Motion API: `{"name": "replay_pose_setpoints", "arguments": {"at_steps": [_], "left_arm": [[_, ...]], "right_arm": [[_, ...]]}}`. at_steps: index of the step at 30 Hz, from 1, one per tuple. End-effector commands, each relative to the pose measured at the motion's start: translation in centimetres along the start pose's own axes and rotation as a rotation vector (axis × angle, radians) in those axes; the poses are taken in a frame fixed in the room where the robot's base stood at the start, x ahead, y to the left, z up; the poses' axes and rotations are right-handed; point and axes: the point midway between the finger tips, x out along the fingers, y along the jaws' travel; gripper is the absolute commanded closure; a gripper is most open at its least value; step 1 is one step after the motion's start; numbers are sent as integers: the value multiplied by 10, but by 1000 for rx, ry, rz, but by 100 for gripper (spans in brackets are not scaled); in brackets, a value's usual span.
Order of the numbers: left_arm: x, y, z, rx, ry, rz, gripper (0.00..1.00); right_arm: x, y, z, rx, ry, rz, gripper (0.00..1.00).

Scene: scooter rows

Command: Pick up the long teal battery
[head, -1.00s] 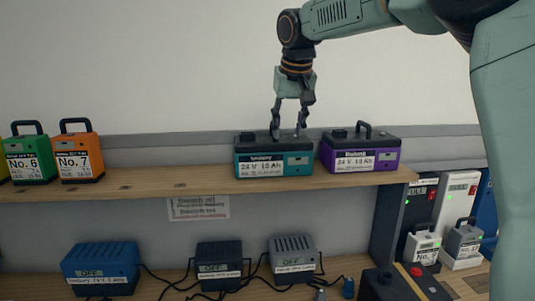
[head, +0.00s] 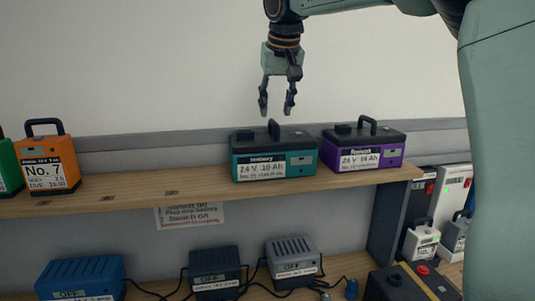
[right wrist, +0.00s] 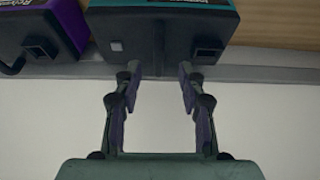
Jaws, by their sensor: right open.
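The long teal battery (head: 274,158) sits upright on the wooden shelf, with a black top, a black handle and a white label. In the right wrist view its teal and black body (right wrist: 160,25) shows at the top. My right gripper (head: 277,108) is open and empty. In the head view it hangs above the teal battery, fingers pointing down, apart from the handle. In the right wrist view the open fingers (right wrist: 158,72) point toward the battery. My left gripper is not in view.
A purple battery (head: 362,155) stands close to the right of the teal one. An orange battery (head: 47,165) and a green one stand at the left. The shelf (head: 150,190) is clear between orange and teal. Chargers (head: 215,268) stand on the lower shelf.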

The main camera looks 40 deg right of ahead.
Motion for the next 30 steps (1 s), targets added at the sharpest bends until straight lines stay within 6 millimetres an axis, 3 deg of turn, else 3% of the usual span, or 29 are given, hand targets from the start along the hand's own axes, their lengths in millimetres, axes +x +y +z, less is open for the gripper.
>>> {"name": "replay_pose_setpoints", "arguments": {"at_steps": [12,21,30], "left_arm": [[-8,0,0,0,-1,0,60],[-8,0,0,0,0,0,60],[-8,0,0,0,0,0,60]], "right_arm": [[53,-4,-4,1,-3,-1,60],[60,-6,-7,0,0,-1,60],[60,-6,-7,0,0,-1,83]]}}
